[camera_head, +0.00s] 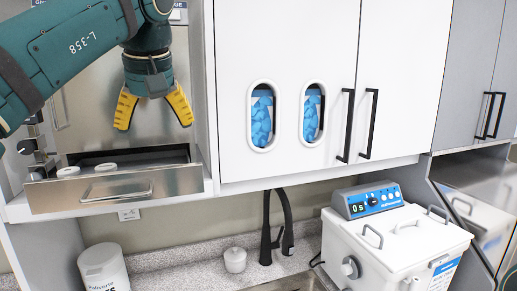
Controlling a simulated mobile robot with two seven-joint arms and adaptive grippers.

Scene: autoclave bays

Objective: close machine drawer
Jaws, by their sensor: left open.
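The machine drawer (117,189) is at the left, pulled out of a metal-fronted machine (85,105). Its steel front has a flat handle plate, and two small white round items (105,167) lie in it near the front. The dark inside of the drawer shows behind them. My left gripper (154,122) has yellow fingers spread apart, pointing down, empty. In the picture it is above and behind the drawer front, apart from it. My right gripper is not in view.
White cabinet doors (285,60) with black handles stand to the right of the machine. Below are a counter with a black faucet (276,225), a small white jar (235,260), a white tub (104,268) and a white bath unit (395,245) with a blue control panel.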

